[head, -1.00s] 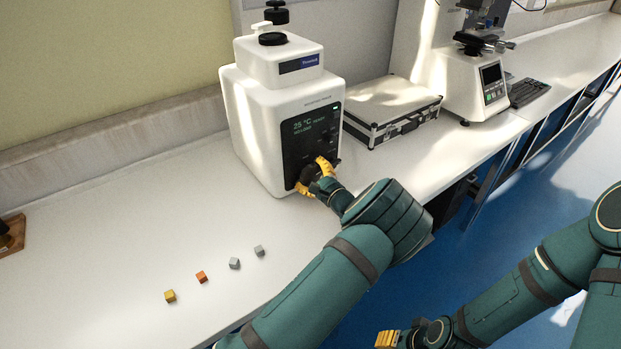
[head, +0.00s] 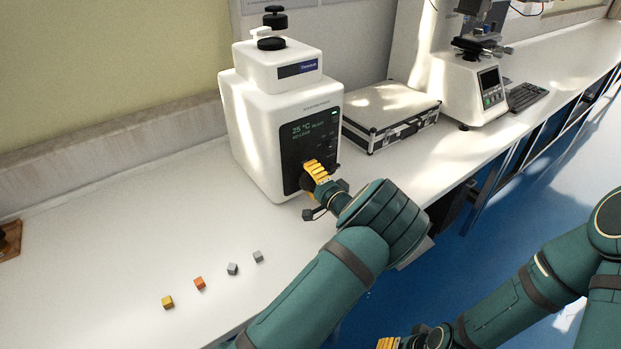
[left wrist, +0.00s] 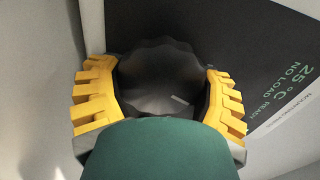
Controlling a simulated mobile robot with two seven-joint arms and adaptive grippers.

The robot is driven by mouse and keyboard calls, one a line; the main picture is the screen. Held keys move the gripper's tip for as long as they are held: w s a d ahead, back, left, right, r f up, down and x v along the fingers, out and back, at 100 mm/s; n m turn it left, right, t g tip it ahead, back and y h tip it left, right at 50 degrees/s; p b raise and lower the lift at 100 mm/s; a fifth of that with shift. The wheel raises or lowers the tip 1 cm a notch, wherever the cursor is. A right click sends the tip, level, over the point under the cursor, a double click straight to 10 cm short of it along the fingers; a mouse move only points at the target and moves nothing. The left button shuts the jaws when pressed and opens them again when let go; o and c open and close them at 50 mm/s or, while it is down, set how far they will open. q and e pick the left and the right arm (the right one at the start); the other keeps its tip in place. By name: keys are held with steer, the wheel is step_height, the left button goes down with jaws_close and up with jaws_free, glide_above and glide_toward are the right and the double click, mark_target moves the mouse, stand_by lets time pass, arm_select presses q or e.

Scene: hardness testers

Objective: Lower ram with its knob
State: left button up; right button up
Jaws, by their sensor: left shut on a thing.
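The white press (head: 285,115) stands on the bench with a dark front panel reading 25 °C, READY and NO LOAD. Its dark, ridged round knob (left wrist: 160,75) sits low on that panel and fills the middle of the left wrist view. My left gripper (head: 314,175) is shut on the knob, with yellow fingers on its two opposite sides. In the head view the fingers and hand hide most of the knob. I cannot make out the ram itself. My right gripper (head: 388,342) shows only as yellow fingers at the bottom edge, partly cut off.
Several small cubes, with an orange cube (head: 200,283) among them, lie in a row on the bench left of my left arm. A silver case (head: 390,112) and another tester (head: 470,90) stand to the right. The bench left of the press is mostly clear.

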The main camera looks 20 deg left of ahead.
arm_select(q)
steer(key=shift+n, duration=1.5)
steer(key=o, duration=1.1)
steer(key=shift+r, duration=0.1)
steer(key=shift+o, duration=0.2)
steer(key=v, duration=1.2)
steer(key=shift+s, duration=0.15)
